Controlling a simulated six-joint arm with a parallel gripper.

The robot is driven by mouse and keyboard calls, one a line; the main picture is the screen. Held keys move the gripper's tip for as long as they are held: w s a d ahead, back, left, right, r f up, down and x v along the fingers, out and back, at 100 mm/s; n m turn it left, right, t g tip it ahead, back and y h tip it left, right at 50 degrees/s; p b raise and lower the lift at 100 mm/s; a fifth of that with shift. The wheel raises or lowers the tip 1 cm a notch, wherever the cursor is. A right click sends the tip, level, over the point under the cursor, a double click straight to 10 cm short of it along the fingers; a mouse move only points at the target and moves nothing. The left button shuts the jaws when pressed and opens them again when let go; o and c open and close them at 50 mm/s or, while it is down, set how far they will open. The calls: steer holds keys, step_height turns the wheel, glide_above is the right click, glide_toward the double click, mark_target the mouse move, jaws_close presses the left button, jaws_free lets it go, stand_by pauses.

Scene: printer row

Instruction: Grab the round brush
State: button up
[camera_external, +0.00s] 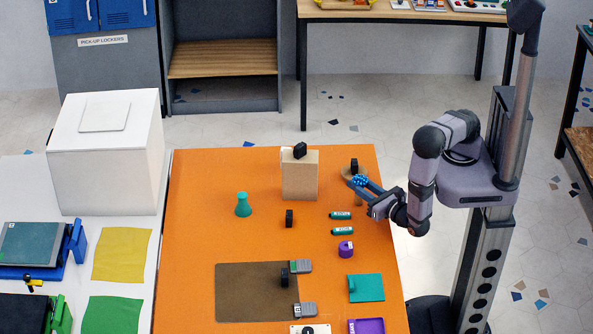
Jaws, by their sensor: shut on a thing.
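My gripper (366,184) has blue fingers and reaches left over the far right part of the orange table. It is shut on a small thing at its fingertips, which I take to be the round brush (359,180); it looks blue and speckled. A short tan stub shows just below the fingertips, perhaps its handle. The fingers hide part of it, and I cannot tell if it touches the table. A tan disc (347,173) with a black block (354,164) lies right behind the fingertips.
A tan box (300,176) with a black piece on top stands left of my gripper. A brown mat (245,292) lies in front. The table's left strip is clear.

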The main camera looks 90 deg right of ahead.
steer(key=shift+r, duration=4.9)
